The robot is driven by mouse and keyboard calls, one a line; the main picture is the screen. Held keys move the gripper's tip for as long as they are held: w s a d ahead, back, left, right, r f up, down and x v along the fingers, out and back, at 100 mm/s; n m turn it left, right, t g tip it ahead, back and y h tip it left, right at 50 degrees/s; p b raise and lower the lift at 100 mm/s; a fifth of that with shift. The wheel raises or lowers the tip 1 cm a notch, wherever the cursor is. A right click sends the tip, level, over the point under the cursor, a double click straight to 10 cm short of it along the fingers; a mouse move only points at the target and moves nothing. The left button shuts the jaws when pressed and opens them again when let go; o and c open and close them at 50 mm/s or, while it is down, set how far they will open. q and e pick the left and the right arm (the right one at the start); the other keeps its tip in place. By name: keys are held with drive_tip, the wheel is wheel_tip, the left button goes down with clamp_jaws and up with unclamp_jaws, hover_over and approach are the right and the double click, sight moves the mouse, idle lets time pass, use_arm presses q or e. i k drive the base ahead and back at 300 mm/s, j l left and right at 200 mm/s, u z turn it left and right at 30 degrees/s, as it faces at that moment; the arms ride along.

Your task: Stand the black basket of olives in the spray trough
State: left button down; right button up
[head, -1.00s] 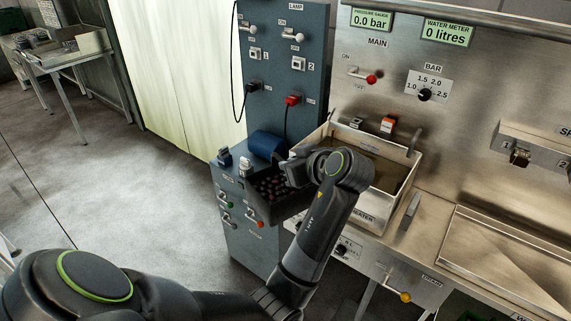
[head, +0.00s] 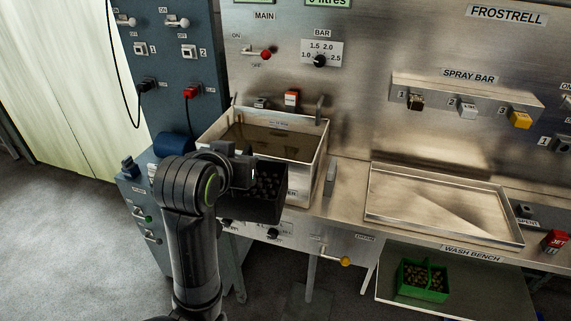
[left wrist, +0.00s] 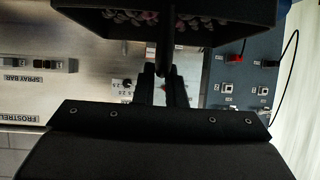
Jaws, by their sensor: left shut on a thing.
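The black basket (head: 262,207) of dark olives hangs in my left gripper (head: 243,174), in front of the water tank on the bench. In the left wrist view the gripper (left wrist: 165,88) is shut on the basket's post-like handle, and the basket (left wrist: 225,22) with its purplish olives fills the top. The spray trough, which I take to be the shallow steel tray (head: 440,205) under the spray bar (head: 465,105), is to the right of the basket and holds nothing that I can see. My right gripper is not in view.
The water-filled tank (head: 318,160) stands directly behind the basket. A small upright grey plate (head: 330,178) rises between tank and trough. A green divided crate of olives (head: 424,280) sits on the lower shelf. A red jet part (head: 556,241) lies right of the trough.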

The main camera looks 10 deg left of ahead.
sight(427, 201)
drive_tip(key=z, duration=0.85)
drive_tip(key=i+j+z, duration=0.2)
drive_tip(key=i, duration=0.15)
drive_tip(key=i+j+z, duration=0.25)
drive_tip(key=i+l, duration=0.1)
